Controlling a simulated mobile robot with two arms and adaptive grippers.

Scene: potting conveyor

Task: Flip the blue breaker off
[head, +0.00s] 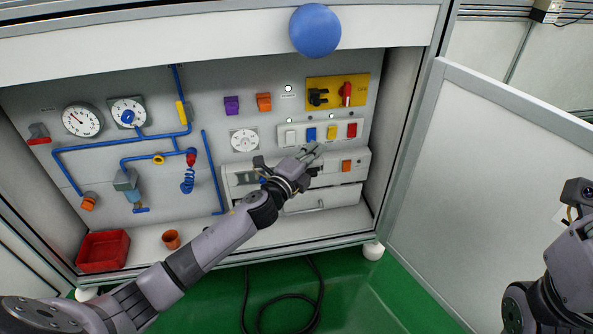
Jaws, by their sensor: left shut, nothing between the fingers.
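The blue breaker (311,134) sits in a pale strip on the cabinet's back panel, second from the left in a row of coloured switches. Whether its lever is up or down is too small to tell. My left gripper (316,150) is shut and empty, with its fingertips just below the blue breaker in the picture. Whether they touch the strip cannot be told. Part of my right arm shows at the lower right edge; its gripper is not in view.
Beside the blue breaker are a white switch (290,136), a yellow one (332,132) and a red one (352,130). A yellow plate (325,83) with knobs is above. A blue ball (315,30) is at the top edge. An open door (480,180) stands right.

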